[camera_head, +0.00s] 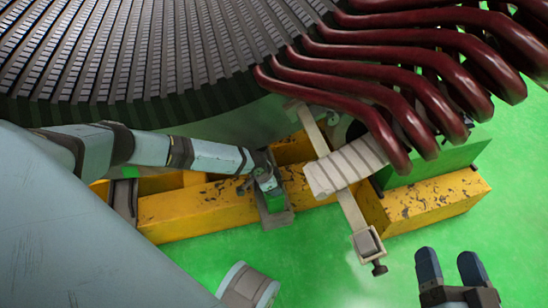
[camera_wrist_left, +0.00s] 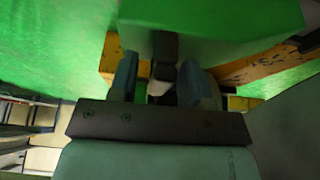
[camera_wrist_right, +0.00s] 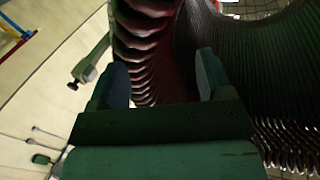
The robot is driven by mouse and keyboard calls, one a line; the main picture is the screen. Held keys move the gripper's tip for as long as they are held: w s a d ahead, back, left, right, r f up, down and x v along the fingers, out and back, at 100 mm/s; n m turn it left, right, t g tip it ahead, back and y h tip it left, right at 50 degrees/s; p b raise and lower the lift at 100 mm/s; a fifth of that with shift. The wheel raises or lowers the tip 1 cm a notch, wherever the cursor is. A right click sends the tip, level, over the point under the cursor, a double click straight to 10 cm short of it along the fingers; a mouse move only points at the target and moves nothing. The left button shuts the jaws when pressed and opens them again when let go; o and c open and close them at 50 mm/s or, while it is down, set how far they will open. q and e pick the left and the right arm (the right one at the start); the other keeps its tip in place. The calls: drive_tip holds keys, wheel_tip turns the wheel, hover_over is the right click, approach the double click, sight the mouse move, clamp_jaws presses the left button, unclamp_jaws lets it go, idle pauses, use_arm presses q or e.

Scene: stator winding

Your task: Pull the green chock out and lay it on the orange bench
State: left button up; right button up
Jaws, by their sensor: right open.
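The green chock (camera_wrist_left: 225,25) is a large block at the top of the left wrist view, with a dark grip piece (camera_wrist_left: 163,60) on its near side. The bench also shows behind the chock in the left wrist view (camera_wrist_left: 255,68). My right gripper (camera_head: 450,268) is open and empty over the green floor at the lower right.
The dark ribbed stator (camera_head: 160,50) fills the upper left. Dark red coils (camera_head: 400,85) overhang the bench at the right. A pale strap and bar (camera_head: 345,165) lie across the bench. The green floor (camera_head: 325,250) in front is mostly clear.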

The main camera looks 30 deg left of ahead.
use_arm(q)
drive_tip(key=p+v, duration=0.6)
drive_tip(key=v, duration=0.7)
drive_tip(key=shift+r, duration=0.4)
use_arm(e)
wheel_tip(320, 180, up, 6)
drive_tip(key=d+t, duration=0.1)
drive_tip(key=t, duration=0.1)
drive_tip(key=shift+m, duration=0.3)
drive_tip(key=shift+s+d, duration=0.1)
